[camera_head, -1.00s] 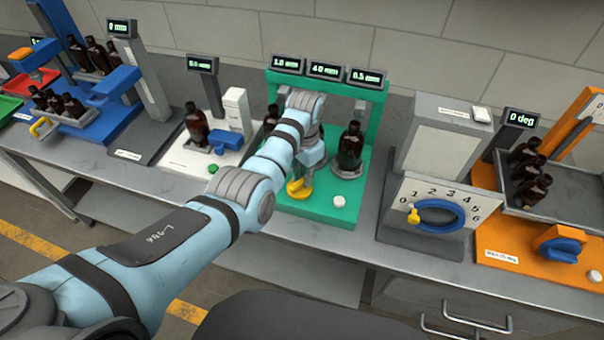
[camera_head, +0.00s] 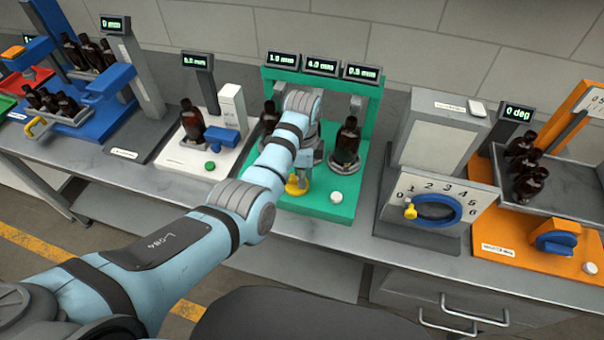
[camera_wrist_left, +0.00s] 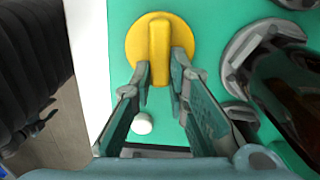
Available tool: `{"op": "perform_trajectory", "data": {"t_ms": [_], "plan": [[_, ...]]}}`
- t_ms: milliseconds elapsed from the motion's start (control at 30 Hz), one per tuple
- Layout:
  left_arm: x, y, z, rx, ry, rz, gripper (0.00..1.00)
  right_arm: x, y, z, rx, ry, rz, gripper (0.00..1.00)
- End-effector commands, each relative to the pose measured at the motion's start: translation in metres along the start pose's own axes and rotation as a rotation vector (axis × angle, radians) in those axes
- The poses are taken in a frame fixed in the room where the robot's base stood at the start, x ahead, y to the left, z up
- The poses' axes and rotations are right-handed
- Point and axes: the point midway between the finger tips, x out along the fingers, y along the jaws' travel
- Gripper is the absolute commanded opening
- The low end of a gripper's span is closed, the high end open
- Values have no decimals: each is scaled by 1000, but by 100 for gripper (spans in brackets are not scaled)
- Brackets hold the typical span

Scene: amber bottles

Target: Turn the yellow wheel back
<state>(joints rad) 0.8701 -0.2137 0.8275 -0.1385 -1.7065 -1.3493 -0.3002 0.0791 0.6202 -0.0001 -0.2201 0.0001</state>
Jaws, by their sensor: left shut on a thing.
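The yellow wheel (camera_head: 293,189) is at the front of the green stand (camera_head: 318,207), partly hidden by my left gripper in the head view. In the left wrist view, the yellow wheel (camera_wrist_left: 134,46) is a round disc with a raised bar across its middle. My left gripper (camera_wrist_left: 162,70) is shut on this bar, one finger on each side. It also shows from above in the head view (camera_head: 304,178). My right gripper is not in view.
Amber bottles stand on the green stand beside my wrist, one on the right (camera_head: 346,142) and one on the left (camera_head: 269,118). A white button (camera_head: 336,197) is right of the wheel. A grey unit with a blue ring (camera_head: 437,222) stands further right.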

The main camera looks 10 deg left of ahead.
Motion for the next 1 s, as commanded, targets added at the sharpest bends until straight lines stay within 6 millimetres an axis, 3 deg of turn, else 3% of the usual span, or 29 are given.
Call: {"op": "perform_trajectory", "data": {"t_ms": [300, 833, 867, 967, 1000], "plan": [[2, 5, -1, 132, 1, 8, 0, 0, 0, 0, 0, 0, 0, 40], [2, 6, 0, 158, 1, 9, 0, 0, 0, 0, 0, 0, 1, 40], [2, 6, 0, 158, 1, 9, 18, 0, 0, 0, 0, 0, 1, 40], [2, 5, 0, 158, 1, 8, 34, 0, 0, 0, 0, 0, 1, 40], [2, 5, 0, 157, 1, 7, 35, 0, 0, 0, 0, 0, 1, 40]]}}
